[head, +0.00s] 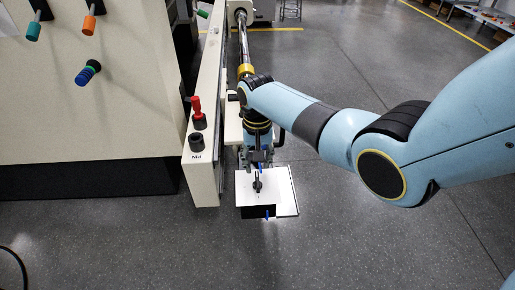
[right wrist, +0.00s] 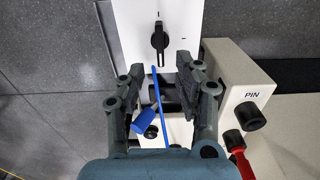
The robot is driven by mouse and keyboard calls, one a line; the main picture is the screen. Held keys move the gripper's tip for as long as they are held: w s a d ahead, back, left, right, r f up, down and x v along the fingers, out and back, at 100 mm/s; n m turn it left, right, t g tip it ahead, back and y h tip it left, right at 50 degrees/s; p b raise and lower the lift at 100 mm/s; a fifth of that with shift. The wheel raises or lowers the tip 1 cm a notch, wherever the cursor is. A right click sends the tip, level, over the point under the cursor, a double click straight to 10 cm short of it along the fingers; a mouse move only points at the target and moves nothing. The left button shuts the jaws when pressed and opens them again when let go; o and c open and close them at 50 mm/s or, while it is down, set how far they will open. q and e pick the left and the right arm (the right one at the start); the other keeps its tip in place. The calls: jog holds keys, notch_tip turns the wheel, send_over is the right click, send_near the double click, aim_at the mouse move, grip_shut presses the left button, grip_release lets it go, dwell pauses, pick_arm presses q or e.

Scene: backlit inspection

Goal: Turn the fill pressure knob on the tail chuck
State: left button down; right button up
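The black pointer knob (head: 257,185) sits on a white panel (head: 284,190) below my right gripper in the head view. In the right wrist view the knob (right wrist: 159,38) points nearly straight along the picture's vertical, with small marks around it. My right gripper (right wrist: 160,70) is open, its two dark fingers apart, and the knob lies just beyond the fingertips, not touched. In the head view the right gripper (head: 256,160) is partly hidden by its own wrist. My left gripper is not in view. I cannot tell which part is the tail chuck.
A blue lever (right wrist: 145,115) and a thin blue rod (right wrist: 160,105) show between the fingers. Beside the panel stands a cream box marked PIN (right wrist: 235,75) with a black knob (right wrist: 249,116) and a red handle (head: 198,112). A cream cabinet (head: 90,120) fills the left; floor is open at right.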

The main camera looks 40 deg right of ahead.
aim_at(258, 179)
jog(key=shift+r, duration=2.25)
jog(key=shift+f, duration=0.1)
